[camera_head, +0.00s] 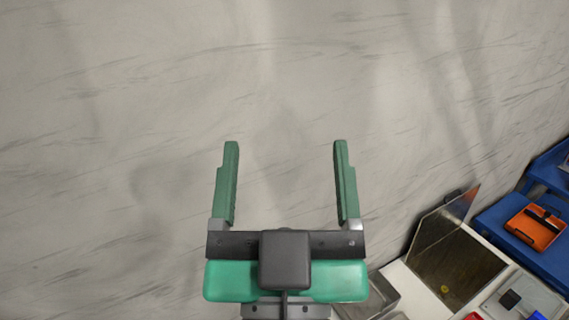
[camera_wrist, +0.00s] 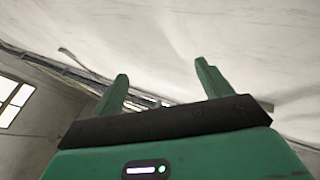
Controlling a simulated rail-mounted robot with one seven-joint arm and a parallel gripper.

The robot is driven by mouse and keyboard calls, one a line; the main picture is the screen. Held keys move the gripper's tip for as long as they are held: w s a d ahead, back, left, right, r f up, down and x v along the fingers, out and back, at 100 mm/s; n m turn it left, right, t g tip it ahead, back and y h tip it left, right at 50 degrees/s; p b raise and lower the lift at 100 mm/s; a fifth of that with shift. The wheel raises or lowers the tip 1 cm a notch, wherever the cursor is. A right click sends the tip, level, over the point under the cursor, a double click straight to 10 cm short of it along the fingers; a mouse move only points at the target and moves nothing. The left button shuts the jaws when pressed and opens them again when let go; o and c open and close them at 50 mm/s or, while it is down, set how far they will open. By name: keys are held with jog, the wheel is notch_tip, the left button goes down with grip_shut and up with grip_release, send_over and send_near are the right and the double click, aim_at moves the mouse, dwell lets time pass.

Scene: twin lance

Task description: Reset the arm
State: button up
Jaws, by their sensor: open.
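My gripper (camera_head: 286,148) shows in the camera_head view at the lower middle. Its two green fingers are spread wide apart and nothing is between them. Behind the fingers are a dark bar and a green body.
At the lower right of the camera_head view is a white work surface (camera_head: 405,280) with an open dark box (camera_head: 455,262), its lid raised. An orange case (camera_head: 535,227) lies on a blue shelf (camera_head: 495,218). A metal tray (camera_head: 372,298) is close to my gripper's right side. Pale marbled surface fills the rest.

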jog(key=shift+t, duration=0.8)
jog(key=s+r, duration=0.3)
jog(key=r, duration=0.1)
jog(key=shift+s, duration=0.35)
notch_tip(320, 180, up, 10)
jog(key=p, duration=0.9)
jog(key=shift+a+f, duration=0.15)
jog(key=shift+f, duration=0.05)
